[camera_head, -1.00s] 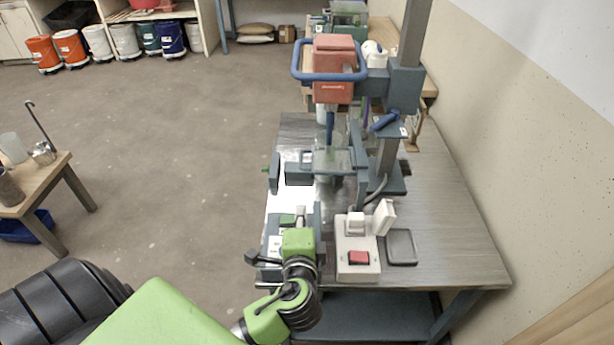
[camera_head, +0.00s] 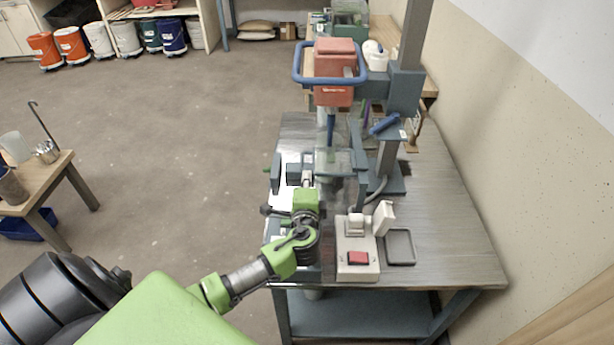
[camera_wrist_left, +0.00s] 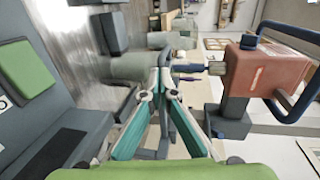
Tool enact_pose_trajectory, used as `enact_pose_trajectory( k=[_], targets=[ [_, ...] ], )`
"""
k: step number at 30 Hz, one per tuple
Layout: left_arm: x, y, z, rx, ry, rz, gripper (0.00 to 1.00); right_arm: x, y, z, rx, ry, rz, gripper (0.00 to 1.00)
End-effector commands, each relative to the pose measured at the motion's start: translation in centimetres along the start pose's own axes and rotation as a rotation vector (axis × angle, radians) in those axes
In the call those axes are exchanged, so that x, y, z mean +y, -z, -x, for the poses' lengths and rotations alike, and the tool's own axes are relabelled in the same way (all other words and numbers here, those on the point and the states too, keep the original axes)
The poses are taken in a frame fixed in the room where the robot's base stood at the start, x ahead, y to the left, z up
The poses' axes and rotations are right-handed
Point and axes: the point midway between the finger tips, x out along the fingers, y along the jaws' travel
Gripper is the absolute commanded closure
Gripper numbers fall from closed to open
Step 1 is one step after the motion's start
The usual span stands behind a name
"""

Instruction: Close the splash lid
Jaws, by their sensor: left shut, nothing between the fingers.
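The mixer has a red motor head (camera_head: 334,85) with a blue ring handle on a grey column, and its shaft points down. Below it, a clear, see-through cover (camera_head: 343,160), which looks like the splash lid, shows faintly between grey posts; how far it is open I cannot tell. My left gripper (camera_head: 306,172) is shut and empty, reaching forward over the near left part of the bench beside the cover. In the left wrist view its teal fingers (camera_wrist_left: 160,84) meet at the tips, with a see-through shape (camera_wrist_left: 140,66) just beyond them. My right gripper is not in view.
A white switch box (camera_head: 358,258) with a red button and a raised flap stands right of my left gripper. A dark shallow tray (camera_head: 399,234) lies beside it. The bench's right side (camera_head: 445,220) is clear. A small wooden table (camera_head: 62,168) stands at left.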

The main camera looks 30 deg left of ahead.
Motion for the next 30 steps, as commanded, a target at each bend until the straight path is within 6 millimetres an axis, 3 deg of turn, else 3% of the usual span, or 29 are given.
enact_pose_trajectory(
  k=[14,17,25,30],
  targets=[
    [0.0,0.0,-0.8,0.001,0.001,0.000,1.00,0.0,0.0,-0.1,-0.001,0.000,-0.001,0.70],
    [-0.2,0.0,-2.3,-0.002,0.004,-0.001,1.00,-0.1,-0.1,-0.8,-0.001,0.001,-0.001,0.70],
    [-1.5,0.0,-9.9,-0.002,0.005,0.001,1.00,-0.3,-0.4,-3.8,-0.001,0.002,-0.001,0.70],
    [-2.2,0.1,-12.8,0.000,0.002,0.001,1.00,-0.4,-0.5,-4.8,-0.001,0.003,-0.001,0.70]
  ],
)
